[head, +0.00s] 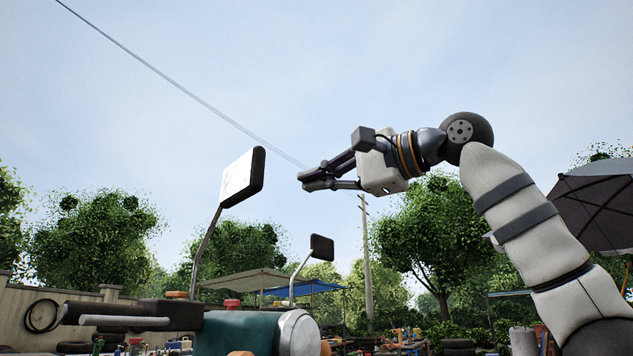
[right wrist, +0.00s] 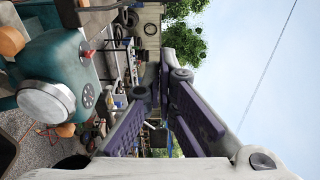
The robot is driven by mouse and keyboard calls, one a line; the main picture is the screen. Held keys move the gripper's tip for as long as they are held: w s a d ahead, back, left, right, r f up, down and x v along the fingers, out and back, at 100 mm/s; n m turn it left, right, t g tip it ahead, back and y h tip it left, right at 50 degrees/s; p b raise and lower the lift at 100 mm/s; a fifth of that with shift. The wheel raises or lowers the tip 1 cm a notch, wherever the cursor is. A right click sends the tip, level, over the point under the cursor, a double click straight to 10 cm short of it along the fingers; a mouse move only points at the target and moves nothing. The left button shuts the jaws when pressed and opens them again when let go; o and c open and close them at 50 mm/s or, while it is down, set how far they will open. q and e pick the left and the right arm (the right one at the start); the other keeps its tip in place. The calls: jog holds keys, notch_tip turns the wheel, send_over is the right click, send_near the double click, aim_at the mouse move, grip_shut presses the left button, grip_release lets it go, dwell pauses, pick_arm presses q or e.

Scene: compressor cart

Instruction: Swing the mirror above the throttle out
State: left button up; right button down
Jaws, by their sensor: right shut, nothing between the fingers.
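The nearer mirror (head: 243,177), pale-faced with a black rim, stands tilted on a bent metal stem in the head view. It is above the dark handlebar grip (head: 135,310) and its lever. A second, smaller dark mirror (head: 321,247) stands farther back on its own stem. My right gripper (head: 306,181) is just right of the nearer mirror in the picture, fingers pointing left, shut and empty. No contact with the mirror shows. In the right wrist view the fingers (right wrist: 166,72) converge; I cannot make out either mirror there for certain. My left gripper is out of view.
The teal headlamp housing (head: 240,333) with its chrome ring (head: 299,333) is below; it also shows in the right wrist view (right wrist: 75,55). Market stalls, trees and a grey umbrella (head: 605,205) are in the background. Open sky surrounds my right gripper above.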

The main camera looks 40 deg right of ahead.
jog(key=w+a, duration=0.5)
jog(key=shift+a, duration=0.2)
jog(key=shift+f, duration=0.1)
